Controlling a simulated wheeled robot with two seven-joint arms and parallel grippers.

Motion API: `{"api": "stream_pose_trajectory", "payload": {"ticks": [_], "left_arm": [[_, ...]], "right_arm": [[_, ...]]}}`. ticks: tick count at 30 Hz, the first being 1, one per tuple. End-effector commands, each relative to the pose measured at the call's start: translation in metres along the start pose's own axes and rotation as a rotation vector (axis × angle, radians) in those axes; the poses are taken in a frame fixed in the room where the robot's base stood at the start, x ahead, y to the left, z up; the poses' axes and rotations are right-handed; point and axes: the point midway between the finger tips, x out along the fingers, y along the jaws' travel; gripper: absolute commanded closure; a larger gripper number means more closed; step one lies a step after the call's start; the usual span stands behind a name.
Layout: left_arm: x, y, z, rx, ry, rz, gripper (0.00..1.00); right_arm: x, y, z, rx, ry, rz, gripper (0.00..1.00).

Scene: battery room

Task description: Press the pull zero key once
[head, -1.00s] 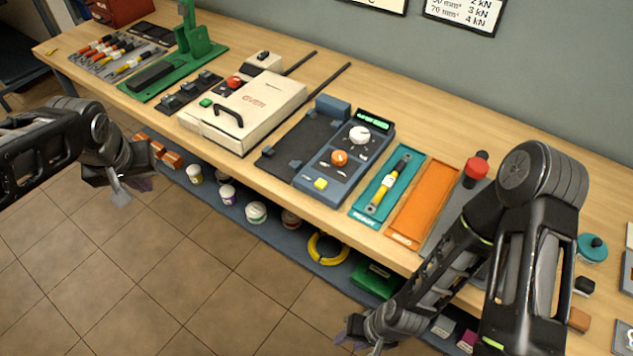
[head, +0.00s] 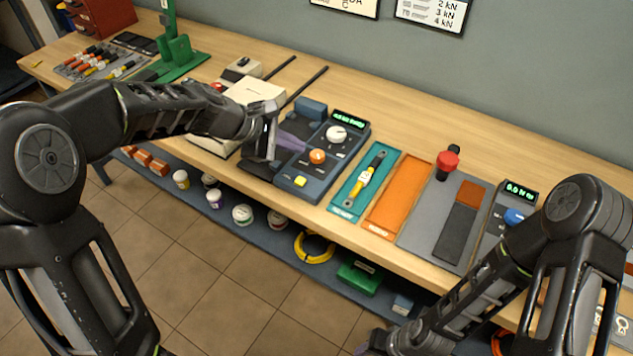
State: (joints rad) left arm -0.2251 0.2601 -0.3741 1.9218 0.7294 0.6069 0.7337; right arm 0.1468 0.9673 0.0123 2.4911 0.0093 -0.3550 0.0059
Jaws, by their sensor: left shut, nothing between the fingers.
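A dark blue-grey console (head: 325,172) with a lit green display (head: 349,121) stands on the bench. My right gripper (head: 372,348) is low at the bottom edge, mostly cut off.
Right of the console lie a teal tray (head: 346,204) with a yellow-handled tool, an orange tray (head: 385,222) and a grey plate (head: 415,235) with a red knob (head: 448,160). A second display unit (head: 518,190) has a blue knob. My left arm hides part of the white press (head: 255,90).

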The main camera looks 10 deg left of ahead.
Motion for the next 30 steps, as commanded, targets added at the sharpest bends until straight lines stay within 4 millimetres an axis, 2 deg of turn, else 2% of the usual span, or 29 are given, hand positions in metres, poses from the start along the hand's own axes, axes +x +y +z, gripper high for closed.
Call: {"api": "stream_pose_trajectory", "payload": {"ticks": [3, 17, 23, 30], "left_arm": [[0.000, 0.007, 0.001, -0.071, -0.006, 0.026, 1.00], [0.003, 0.003, -0.001, -0.075, -0.005, 0.023, 1.00], [0.015, -0.006, -0.009, -0.074, -0.006, 0.023, 1.00], [0.038, -0.023, -0.024, -0.074, -0.006, 0.023, 1.00]], "right_arm": [[0.000, 0.000, 0.000, 0.000, 0.000, 0.000, 0.64], [0.004, 0.001, -0.001, -0.001, 0.002, -0.001, 0.64], [0.018, 0.005, -0.003, -0.004, 0.005, -0.006, 0.64], [0.045, 0.013, -0.006, -0.010, 0.013, -0.014, 0.64]]}}
